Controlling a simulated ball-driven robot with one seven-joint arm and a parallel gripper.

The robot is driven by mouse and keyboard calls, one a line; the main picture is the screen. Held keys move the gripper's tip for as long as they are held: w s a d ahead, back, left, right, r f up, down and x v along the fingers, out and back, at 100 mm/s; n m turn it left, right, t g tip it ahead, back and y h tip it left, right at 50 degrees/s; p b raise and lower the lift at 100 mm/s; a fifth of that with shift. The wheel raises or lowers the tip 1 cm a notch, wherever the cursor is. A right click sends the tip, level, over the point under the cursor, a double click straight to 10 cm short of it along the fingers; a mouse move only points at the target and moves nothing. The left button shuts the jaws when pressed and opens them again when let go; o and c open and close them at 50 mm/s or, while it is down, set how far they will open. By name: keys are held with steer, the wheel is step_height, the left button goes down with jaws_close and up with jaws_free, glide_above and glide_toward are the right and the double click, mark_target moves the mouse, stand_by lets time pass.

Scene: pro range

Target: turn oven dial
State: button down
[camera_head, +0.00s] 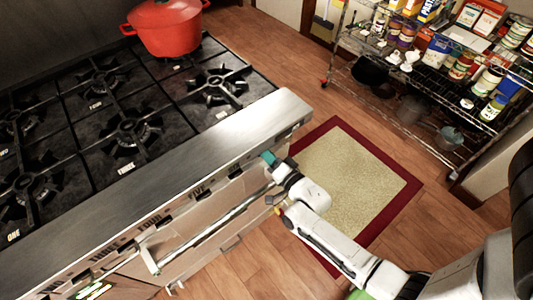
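The oven range's steel front panel (165,206) runs diagonally from lower left to the middle of the view. My gripper (272,163) is at the panel's right part, close to its front face. A teal piece shows at the gripper's tip; I cannot tell if it is part of the gripper or a dial. The finger gap is too small to see, and I cannot tell whether it touches a dial. Small dark controls (205,191) show along the panel to the left of my gripper.
A long oven door handle (205,240) runs below the panel, close to my arm. A red pot (165,27) stands on the cooktop's back burner. A wire shelf (440,80) with cans and boxes is at upper right. A red-bordered mat (350,185) lies on the floor.

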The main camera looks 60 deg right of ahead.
steer(key=shift+n, duration=0.3)
steer(key=shift+a+n+b, duration=0.1)
steer(key=shift+n+b, duration=1.4)
steer(key=shift+n, duration=3)
steer(key=c, duration=1.1)
jaws_free()
steer(key=b+v, duration=0.1)
steer(key=v, duration=0.9)
steer(key=shift+s+a+r, duration=0.1)
steer(key=shift+s, duration=0.25)
